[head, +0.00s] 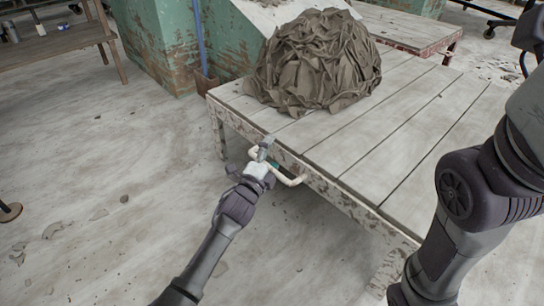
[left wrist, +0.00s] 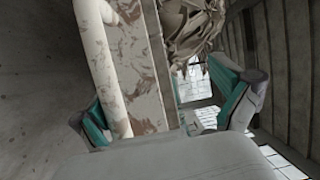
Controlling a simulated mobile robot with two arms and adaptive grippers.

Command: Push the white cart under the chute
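The white cart (head: 420,140) is a low plank-topped platform with chipped, worn edges. A large heap of grey-brown clay trimmings (head: 315,65) sits at its far left end. A cream bar handle (head: 291,181) sticks out from its near edge. My left gripper (head: 264,158) is at the handle's left part. In the left wrist view its teal-padded fingers (left wrist: 160,105) stand wide apart, with the handle bar (left wrist: 98,60) close to the left finger; firm contact cannot be told. My right arm crosses the right side, its gripper out of frame. A pale sloping panel (head: 285,12) behind the heap may be the chute.
Worn green structures (head: 160,45) stand behind the cart, with a blue pipe (head: 200,35) beside them. A wooden bench (head: 55,42) is at the upper left. Another low platform (head: 405,28) is behind right. The floor at left is mostly clear, with scattered flakes.

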